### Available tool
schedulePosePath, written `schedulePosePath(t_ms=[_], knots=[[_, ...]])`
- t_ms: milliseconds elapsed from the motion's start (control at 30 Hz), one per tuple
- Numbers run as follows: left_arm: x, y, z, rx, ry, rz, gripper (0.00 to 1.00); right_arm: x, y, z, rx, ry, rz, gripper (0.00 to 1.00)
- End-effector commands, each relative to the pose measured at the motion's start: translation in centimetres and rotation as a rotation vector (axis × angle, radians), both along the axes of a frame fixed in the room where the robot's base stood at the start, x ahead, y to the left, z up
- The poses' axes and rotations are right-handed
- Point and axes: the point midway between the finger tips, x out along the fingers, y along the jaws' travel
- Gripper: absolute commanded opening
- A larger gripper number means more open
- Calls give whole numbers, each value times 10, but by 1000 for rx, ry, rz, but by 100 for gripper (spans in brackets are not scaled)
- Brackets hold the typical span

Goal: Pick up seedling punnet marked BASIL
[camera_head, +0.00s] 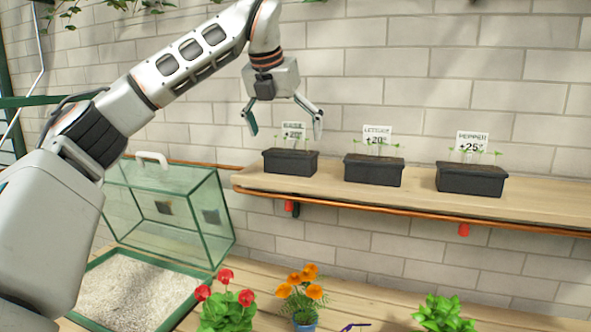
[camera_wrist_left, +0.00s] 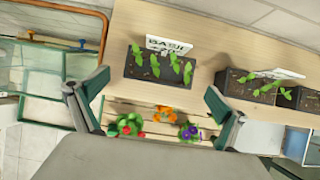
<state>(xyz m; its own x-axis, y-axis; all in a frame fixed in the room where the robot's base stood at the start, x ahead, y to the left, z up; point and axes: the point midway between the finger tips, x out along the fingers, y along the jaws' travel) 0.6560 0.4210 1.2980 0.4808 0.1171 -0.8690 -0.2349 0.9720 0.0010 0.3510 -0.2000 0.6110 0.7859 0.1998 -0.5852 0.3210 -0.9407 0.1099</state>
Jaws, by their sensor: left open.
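The BASIL punnet is a black tray of soil and seedlings (camera_head: 290,163) at the left end of the wooden shelf in the head view. Its white sign stands behind it, partly covered by seedlings. In the left wrist view the BASIL punnet (camera_wrist_left: 150,72) lies ahead, beyond the fingertips, its sign readable as BASIL. My left gripper (camera_head: 284,122) is open and empty, above the punnet in the head view, with fingers spread wide to either side. Its fingers also show in the left wrist view (camera_wrist_left: 155,98). My right gripper is not in view.
The LETTUCE punnet (camera_head: 374,170) and PEPPER punnet (camera_head: 471,179) stand to the right on the shelf (camera_head: 540,200). Below left are a glass case (camera_head: 150,185) and a gravel tray (camera_head: 140,297). Red flowers (camera_head: 226,300), orange flowers (camera_head: 303,291) and a green plant (camera_head: 444,314) stand below.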

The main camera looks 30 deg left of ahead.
Motion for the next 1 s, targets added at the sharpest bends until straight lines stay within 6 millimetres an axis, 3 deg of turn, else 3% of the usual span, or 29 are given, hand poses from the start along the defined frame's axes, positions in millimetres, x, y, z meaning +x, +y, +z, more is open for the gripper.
schedulePosePath(t_ms=[367,600,867,1000], knots=[[18,4,-29,-1,1,0,100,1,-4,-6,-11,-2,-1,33],[36,7,-59,-1,3,-2,100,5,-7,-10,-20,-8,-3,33],[38,8,-60,-1,-2,-2,100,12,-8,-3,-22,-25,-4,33],[38,8,-60,-1,-2,-2,69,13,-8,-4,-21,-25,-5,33]])
